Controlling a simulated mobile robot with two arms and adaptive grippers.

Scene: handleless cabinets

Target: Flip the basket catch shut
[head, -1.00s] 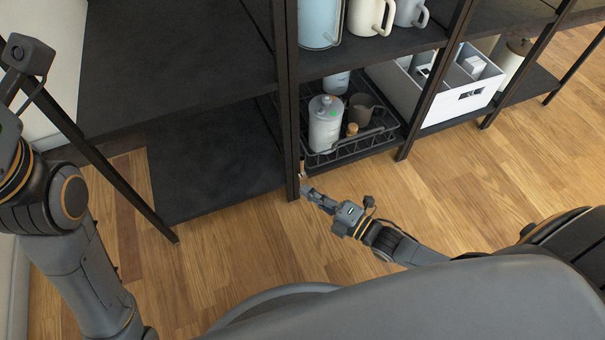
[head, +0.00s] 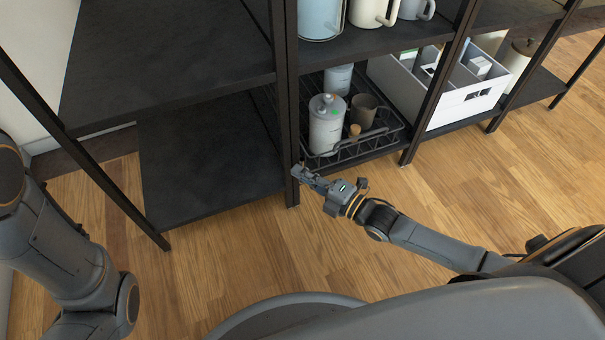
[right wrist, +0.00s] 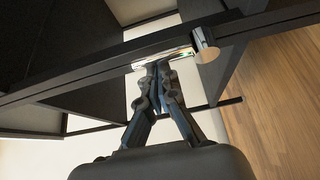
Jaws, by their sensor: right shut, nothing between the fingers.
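The black wire basket (head: 345,155) sits on the lower shelf, just right of a dark upright post (head: 285,110). It holds a grey-white bottle, a dark cup and a small wooden-topped item. My right gripper (head: 297,172) is shut and empty at the post, beside the basket's front left corner. In the right wrist view its fingertips (right wrist: 157,68) are together, close to a shiny strip on the dark frame. A small pale metal piece with a tan round end (right wrist: 205,48), possibly the catch, is right of the tips. Contact cannot be told. My left gripper is out of view.
A white divided bin (head: 455,95) stands right of the basket. Mugs and a light blue container (head: 320,18) stand on the shelf above. The lower left shelf (head: 205,160) is empty. The wooden floor (head: 430,190) in front is clear.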

